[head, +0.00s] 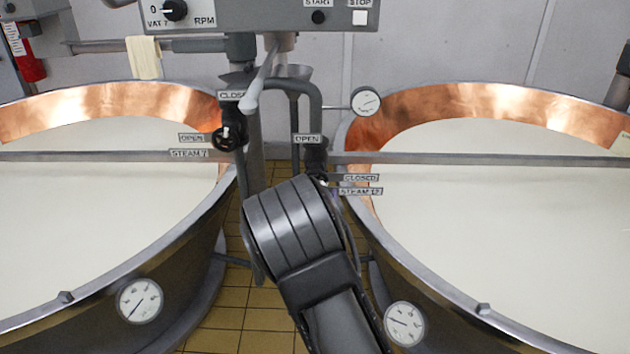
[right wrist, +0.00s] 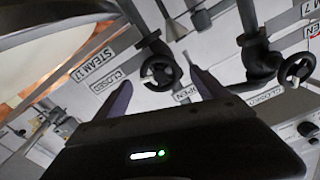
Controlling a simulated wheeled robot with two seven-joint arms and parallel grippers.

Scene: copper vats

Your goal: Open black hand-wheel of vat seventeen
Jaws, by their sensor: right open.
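The black hand-wheel of vat seventeen (right wrist: 166,67) sits on a dark valve beside the STEAM 17 sign (right wrist: 95,67) in the right wrist view. A pale mark on the wheel lies on the side toward the CLOSED sign (right wrist: 110,82); an OPEN sign (right wrist: 187,92) is on the other side. In the head view the wheel (head: 316,157) is partly hidden behind my right arm. My right gripper (right wrist: 161,79) is open, its two fingers on either side of the wheel in the picture. I cannot tell whether they touch it. My left gripper is out of view.
A similar black hand-wheel (head: 229,138) for STEAM 7 stands close by on the left. Copper-lined vats of white liquid flank the pipes, left (head: 90,215) and right (head: 500,190). A round gauge (head: 366,102) juts out near the right vat's rim. Above is a control box (head: 260,16).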

